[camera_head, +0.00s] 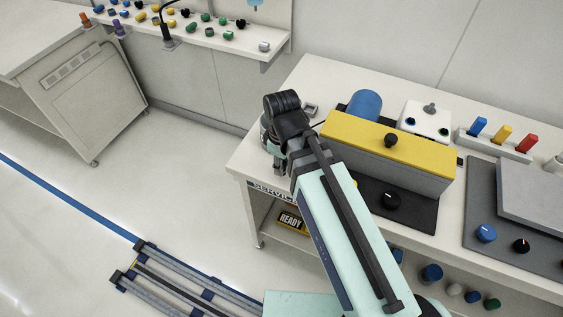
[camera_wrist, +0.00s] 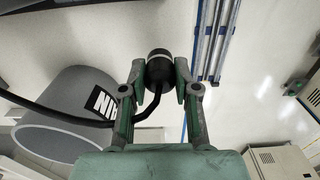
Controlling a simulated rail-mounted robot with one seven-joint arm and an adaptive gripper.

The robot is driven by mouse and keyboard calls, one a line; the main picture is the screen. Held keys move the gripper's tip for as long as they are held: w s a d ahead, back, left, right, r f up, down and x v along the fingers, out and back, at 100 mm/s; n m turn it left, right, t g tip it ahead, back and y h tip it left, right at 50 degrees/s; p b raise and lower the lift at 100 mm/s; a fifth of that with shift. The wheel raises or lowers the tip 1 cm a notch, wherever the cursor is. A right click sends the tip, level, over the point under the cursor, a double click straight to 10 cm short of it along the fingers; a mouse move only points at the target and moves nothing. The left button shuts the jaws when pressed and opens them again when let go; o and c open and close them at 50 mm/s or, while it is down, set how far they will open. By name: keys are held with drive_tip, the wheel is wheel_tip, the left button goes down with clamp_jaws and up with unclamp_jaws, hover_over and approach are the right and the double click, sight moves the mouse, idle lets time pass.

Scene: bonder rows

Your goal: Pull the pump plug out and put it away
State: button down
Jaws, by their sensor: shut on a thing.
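In the wrist view my gripper (camera_wrist: 160,72) is shut on a black plug (camera_wrist: 159,63) with a pale ring around it. A black cable (camera_wrist: 60,118) runs from the plug down and away to the left. In the wrist view a large grey cylinder (camera_wrist: 75,92) with a partly hidden black-and-white label lies left of the plug, apart from it. In the head view my gripper is at the left end of the white bench (camera_head: 262,150), mostly hidden behind my arm, and the plug cannot be made out there. The pump and its socket cannot be identified for certain.
On the bench stand a yellow-topped box (camera_head: 388,143), a blue cylinder (camera_head: 364,105), a white switch box (camera_head: 426,119) and a rack of coloured blocks (camera_head: 500,146). The floor (camera_head: 160,185) to the left is mostly clear.

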drive_tip(key=shift+f+b, duration=0.35)
drive_tip(key=shift+f, duration=0.6)
idle(0.4)
drive_tip(key=c, duration=0.8)
unclamp_jaws()
drive_tip(key=shift+r, duration=0.1)
wheel_tip(320, 180, up, 12)
drive_tip(key=shift+f, duration=0.1)
idle(0.3)
idle(0.3)
